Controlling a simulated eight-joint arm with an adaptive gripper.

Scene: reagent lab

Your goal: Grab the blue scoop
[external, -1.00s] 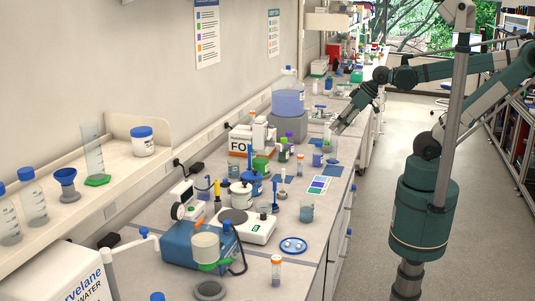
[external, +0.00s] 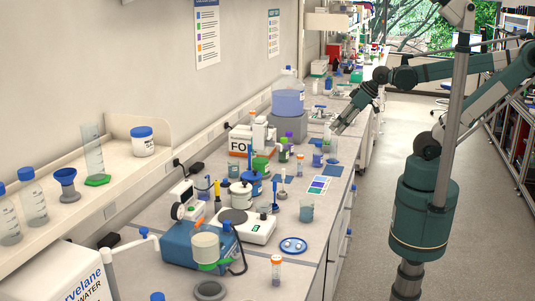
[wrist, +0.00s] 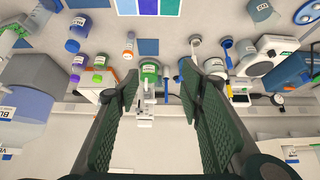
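A slim blue tool that looks like the blue scoop (wrist: 228,46) shows right of centre in the wrist view, next to the balance.
A stand with a round base (wrist: 195,42) is left of the blue tool. A beaker (external: 306,211), a hotplate (external: 257,233) and a large blue-liquid carboy (external: 288,100) crowd the bench. The aisle floor is clear.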

